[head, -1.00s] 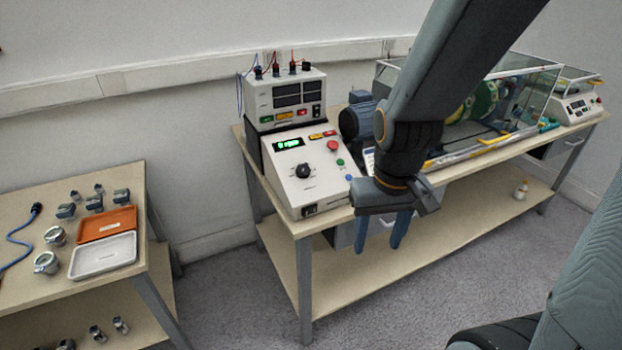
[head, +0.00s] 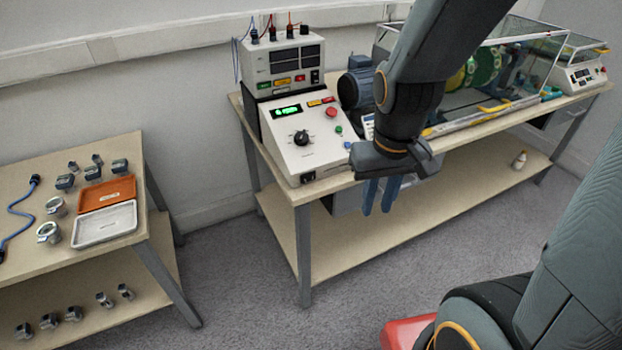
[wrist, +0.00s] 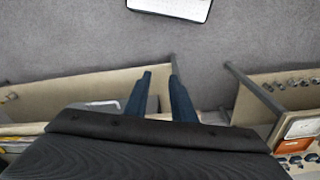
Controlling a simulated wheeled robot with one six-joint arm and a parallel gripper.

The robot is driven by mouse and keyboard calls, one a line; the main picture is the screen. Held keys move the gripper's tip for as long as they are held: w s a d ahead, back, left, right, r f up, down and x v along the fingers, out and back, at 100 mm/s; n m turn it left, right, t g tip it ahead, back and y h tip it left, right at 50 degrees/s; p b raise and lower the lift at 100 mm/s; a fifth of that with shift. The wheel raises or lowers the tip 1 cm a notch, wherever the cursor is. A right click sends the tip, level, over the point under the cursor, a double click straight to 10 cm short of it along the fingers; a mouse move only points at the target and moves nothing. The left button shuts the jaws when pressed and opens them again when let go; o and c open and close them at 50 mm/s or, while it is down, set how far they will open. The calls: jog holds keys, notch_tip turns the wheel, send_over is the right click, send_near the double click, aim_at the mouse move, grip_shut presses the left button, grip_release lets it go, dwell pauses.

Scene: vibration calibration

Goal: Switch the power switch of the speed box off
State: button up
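The speed box (head: 303,138) is a white sloped console on the left end of the long bench. It has a green lit display (head: 286,111), a black dial (head: 301,138) and a red button (head: 331,112). A small black switch (head: 308,177) sits low on its front, likely the power switch; its position is too small to tell. My gripper (head: 381,196) hangs in front of the bench edge, right of the speed box and apart from it. Its blue fingers point down, with a gap and nothing between them; they also show in the wrist view (wrist: 160,95).
A second instrument box (head: 285,72) with cables stands behind the speed box. A motor (head: 358,88) and a glass-covered rig (head: 500,62) stand to the right. A side table (head: 75,235) holds trays and metal parts. Grey floor (head: 240,270) is free between the tables.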

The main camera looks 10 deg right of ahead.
jog(key=w+d+n+t, duration=0.1)
jog(key=w, duration=0.1)
jog(key=w+d+n, duration=0.2)
jog(key=w, duration=0.1)
jog(key=w+d+n+t+h, duration=0.1)
jog(key=w, duration=0.2)
jog(key=shift+w+d+r+t+p, duration=0.1)
jog(key=shift+d+r+t+p, duration=0.1)
jog(key=shift+d+t+p, duration=0.15)
grip_shut()
jog(key=w+a+n+t+y+p, duration=0.1)
jog(key=w+a+n+t+y, duration=0.2)
jog(key=w+n, duration=0.65)
jog(key=s+a+f+n+g+y+p, duration=0.1)
jog(key=s+a+n+g+y, duration=0.2)
jog(key=n, duration=0.5)
jog(key=shift+s+a+f+y, duration=0.35)
jog(key=shift+s+a+y, duration=0.15)
jog(key=shift+s+y, duration=0.55)
jog(key=shift+s+g, duration=0.15)
jog(key=shift+g, duration=0.1)
